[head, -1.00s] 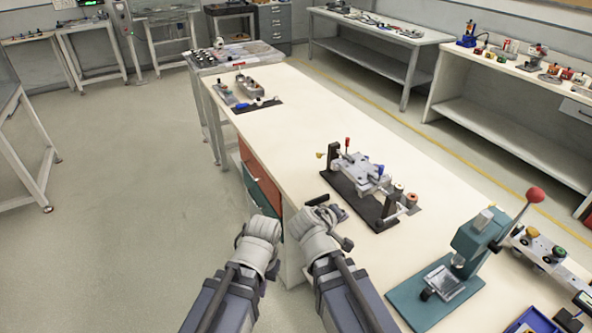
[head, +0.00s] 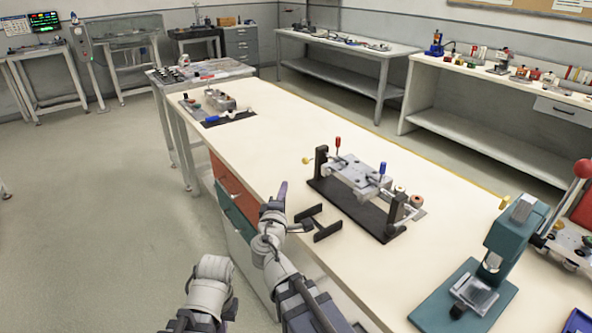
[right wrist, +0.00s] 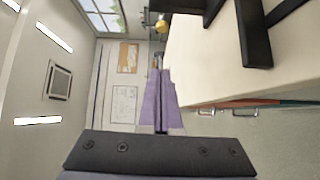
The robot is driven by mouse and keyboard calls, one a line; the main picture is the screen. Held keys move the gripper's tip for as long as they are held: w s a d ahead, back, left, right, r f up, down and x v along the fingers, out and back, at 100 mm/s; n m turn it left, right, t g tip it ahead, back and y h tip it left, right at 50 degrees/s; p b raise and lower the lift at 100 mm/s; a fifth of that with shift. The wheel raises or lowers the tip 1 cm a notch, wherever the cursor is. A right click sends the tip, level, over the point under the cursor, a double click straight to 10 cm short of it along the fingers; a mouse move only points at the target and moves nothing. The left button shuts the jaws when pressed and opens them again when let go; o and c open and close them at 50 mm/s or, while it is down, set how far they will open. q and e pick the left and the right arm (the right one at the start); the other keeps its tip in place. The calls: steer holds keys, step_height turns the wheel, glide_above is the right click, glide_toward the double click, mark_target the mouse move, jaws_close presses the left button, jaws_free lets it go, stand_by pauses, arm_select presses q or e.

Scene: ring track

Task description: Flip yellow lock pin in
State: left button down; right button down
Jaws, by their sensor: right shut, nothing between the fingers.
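The yellow lock pin (head: 307,160) shows as a small yellow knob out to the left of the left black post of the fixture (head: 360,180). The fixture has a dark base, a grey clamp plate and red and blue handles. A yellow knob (right wrist: 162,27) also shows at the top of the right wrist view, past the fingertips and beside a dark part. My right gripper (head: 283,188) is shut and empty at the bench's near edge, apart from the knob. Its purple fingers (right wrist: 161,100) lie together in the right wrist view. Only my left arm's wrist shows; its fingers are hidden.
A teal press (head: 500,250) stands at right.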

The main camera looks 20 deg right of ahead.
mark_target(306, 162)
steer(key=s+d+x, duration=0.1)
steer(key=d+x, duration=0.1)
steer(key=x, duration=1.1)
steer(key=shift+d, duration=0.3)
steer(key=shift+s+f, duration=0.1)
steer(key=shift+s, duration=0.05)
steer(key=shift+w+d, duration=0.2)
steer(key=shift+d, duration=0.35)
steer(key=shift+w+d, duration=0.2)
steer(key=shift+d, duration=0.35)
steer(key=shift+a, duration=0.1)
steer(key=shift+s, duration=0.1)
